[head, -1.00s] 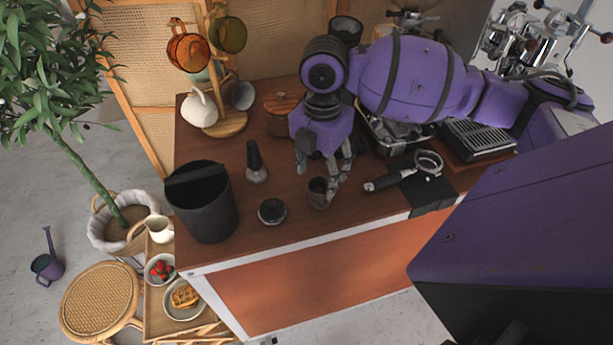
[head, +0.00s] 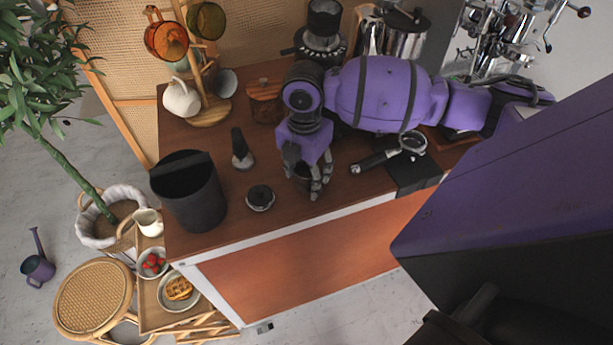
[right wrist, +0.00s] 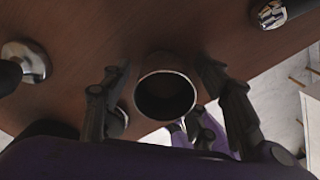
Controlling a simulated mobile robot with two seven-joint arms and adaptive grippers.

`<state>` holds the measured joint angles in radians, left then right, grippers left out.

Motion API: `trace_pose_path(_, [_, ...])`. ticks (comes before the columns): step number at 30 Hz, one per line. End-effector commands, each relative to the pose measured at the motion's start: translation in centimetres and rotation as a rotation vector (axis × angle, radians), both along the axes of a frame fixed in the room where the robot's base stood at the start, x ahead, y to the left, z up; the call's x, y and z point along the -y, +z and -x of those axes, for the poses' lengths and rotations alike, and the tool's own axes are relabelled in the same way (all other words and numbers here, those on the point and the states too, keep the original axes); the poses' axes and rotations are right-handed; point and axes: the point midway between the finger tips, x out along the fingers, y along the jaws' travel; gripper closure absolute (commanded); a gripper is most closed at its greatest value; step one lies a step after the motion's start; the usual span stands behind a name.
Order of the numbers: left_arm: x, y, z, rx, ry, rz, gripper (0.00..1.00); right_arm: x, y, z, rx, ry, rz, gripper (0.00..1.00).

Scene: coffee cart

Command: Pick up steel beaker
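The steel beaker (right wrist: 165,95) stands on the brown counter and shows its open mouth in the right wrist view. My right gripper (right wrist: 172,108) has its fingers on both sides of the beaker, with gaps visible between fingers and wall. In the head view my right gripper (head: 308,190) points down over the beaker's place near the counter's front edge, and its fingers hide most of the beaker. My left gripper is not identifiable in either view.
A round black-topped tool (head: 260,198) and a tamper (head: 241,150) stand left of my right gripper. A black bin (head: 189,192) is further left. A portafilter (head: 390,155) lies close on the right. A wooden cup stand (head: 208,108) is at the back left.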

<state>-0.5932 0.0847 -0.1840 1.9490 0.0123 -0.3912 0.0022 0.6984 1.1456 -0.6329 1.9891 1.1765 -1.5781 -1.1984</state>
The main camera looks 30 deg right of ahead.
Motion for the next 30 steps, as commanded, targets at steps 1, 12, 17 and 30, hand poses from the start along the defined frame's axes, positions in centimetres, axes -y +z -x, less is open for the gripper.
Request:
trace_pose_path(1, [0.1,0.0,0.0,0.0,0.002,0.002,0.6,0.0,0.0,0.0,0.0,0.0,0.0,0.56])
trace_pose_path(12, [0.0,-0.2,0.5,-0.008,0.004,0.002,0.6,0.0,0.1,0.0,0.001,0.0,0.0,0.91])
trace_pose_path(17, [-0.2,-0.3,1.0,-0.016,0.001,-0.003,0.6,0.0,0.2,0.0,0.001,0.0,0.0,0.91])
trace_pose_path(30, [-0.4,0.2,0.4,-0.004,-0.007,-0.008,0.6,-1.6,5.4,0.9,0.006,0.006,-0.002,0.91])
